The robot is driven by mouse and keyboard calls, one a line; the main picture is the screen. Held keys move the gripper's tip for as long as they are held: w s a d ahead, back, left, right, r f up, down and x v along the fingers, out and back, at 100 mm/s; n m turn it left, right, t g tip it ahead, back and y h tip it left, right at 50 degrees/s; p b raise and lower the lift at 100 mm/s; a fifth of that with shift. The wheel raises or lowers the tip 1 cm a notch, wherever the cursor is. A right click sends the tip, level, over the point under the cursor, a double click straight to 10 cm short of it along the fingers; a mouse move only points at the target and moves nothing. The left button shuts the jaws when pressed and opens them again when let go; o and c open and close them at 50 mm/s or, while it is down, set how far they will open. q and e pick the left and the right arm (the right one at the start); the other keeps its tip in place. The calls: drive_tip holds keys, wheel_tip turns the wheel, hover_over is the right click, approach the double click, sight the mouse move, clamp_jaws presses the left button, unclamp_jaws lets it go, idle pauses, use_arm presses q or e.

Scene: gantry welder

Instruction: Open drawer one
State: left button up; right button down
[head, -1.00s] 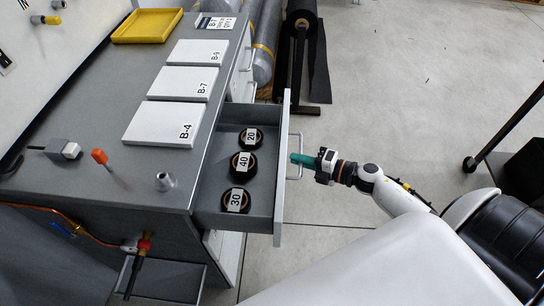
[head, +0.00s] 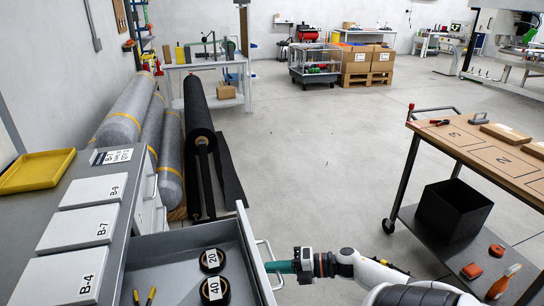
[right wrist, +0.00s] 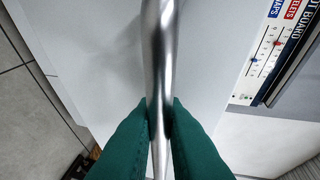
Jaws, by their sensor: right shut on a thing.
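A grey drawer (head: 183,240) stands pulled out of the grey cabinet at the lower left, its front panel facing right. Inside lie black discs labelled 20 (head: 211,260) and 40 (head: 214,290), and two yellow-and-black tools (head: 143,297). The drawer's silver bar handle (head: 264,244) is on the outer face of the front. My right gripper (head: 280,267), with green fingers, is shut on this handle. In the right wrist view the bar (right wrist: 159,50) runs between the green fingertips (right wrist: 160,112). No number for the drawer is readable. My left gripper is not in view.
White boxes B-4 (head: 68,279), B-7 (head: 80,229) and B-9 (head: 94,191) and a yellow tray (head: 36,171) sit on the cabinet top. Wrapped rolls (head: 127,110) lie behind. A cart (head: 480,150) stands right; the floor between is clear.

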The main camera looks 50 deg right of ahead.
drive_tip(key=c, duration=1.5)
unclamp_jaws()
drive_tip(key=b+v, duration=0.2)
drive_tip(key=v, duration=1)
